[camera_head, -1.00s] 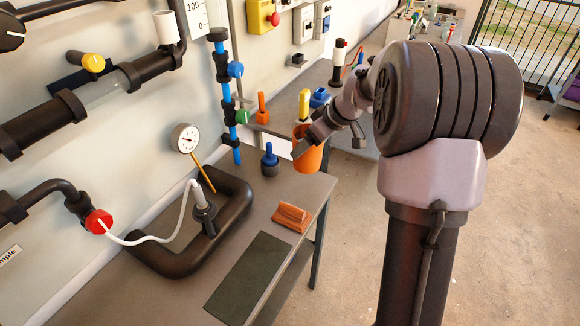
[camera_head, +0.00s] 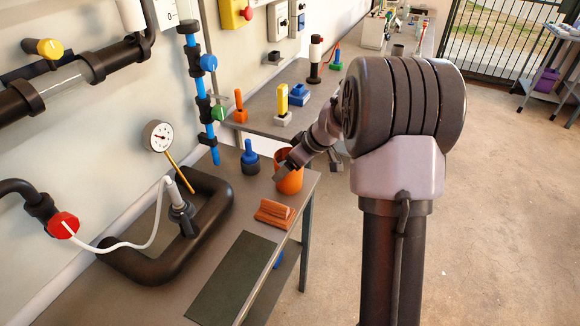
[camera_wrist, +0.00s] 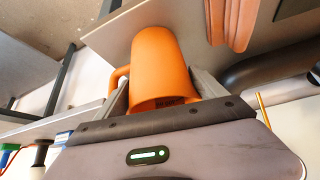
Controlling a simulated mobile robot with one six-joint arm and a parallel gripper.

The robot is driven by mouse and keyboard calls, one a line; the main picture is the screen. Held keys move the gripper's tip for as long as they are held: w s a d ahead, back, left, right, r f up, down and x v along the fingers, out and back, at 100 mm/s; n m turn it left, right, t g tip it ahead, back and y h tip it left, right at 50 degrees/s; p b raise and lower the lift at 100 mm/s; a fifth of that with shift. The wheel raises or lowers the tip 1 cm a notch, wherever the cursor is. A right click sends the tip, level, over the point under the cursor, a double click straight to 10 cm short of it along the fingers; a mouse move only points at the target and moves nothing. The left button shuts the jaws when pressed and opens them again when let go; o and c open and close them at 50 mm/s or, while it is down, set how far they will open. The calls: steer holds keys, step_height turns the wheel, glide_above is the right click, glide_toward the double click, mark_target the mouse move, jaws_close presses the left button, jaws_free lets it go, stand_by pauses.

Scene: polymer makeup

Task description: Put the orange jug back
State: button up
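The orange jug (camera_head: 290,181) is at the far right corner of the near bench (camera_head: 171,272). It looks upright, at or just above the bench top; contact at its base is not clear. My gripper (camera_head: 284,171) is at the jug's upper part, coming from the upper right. In the wrist view the jug (camera_wrist: 160,65) fills the space between my two fingers (camera_wrist: 163,85), one along each side, and they look closed on it. Its handle (camera_wrist: 118,77) sticks out to the left there.
An orange-brown block (camera_head: 274,214) lies in front of the jug. A blue plug-shaped piece (camera_head: 250,160) stands left of it. A dark mat (camera_head: 231,278) lies nearer. A white hose, gauge (camera_head: 158,137) and black pipe loop fill the left. A second bench (camera_head: 262,117) is behind.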

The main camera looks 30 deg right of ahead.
steer(key=shift+o, duration=0.8)
steer(key=shift+r+p, duration=0.4)
steer(key=shift+p, duration=0.05)
steer(key=p+v, duration=0.4)
steer(key=v, duration=0.7)
steer(key=s+a+r+m, duration=0.1)
steer(key=s+a+r, duration=0.3)
steer(key=a, duration=0.2)
steer(key=s+a+r+m, duration=0.2)
steer(key=s+a+r, duration=0.1)
steer(key=a, duration=0.3)
steer(key=s+a+m, duration=0.3)
steer(key=s+a, duration=0.2)
steer(key=s, duration=0.4)
steer(key=s+a+m, duration=0.3)
steer(key=s+a, duration=0.2)
steer(key=s, duration=0.4)
steer(key=shift+s+a+r+m+h+b, duration=0.25)
steer(key=shift+a+r+m+h+b, duration=0.05)
steer(key=shift+a+r+h, duration=0.1)
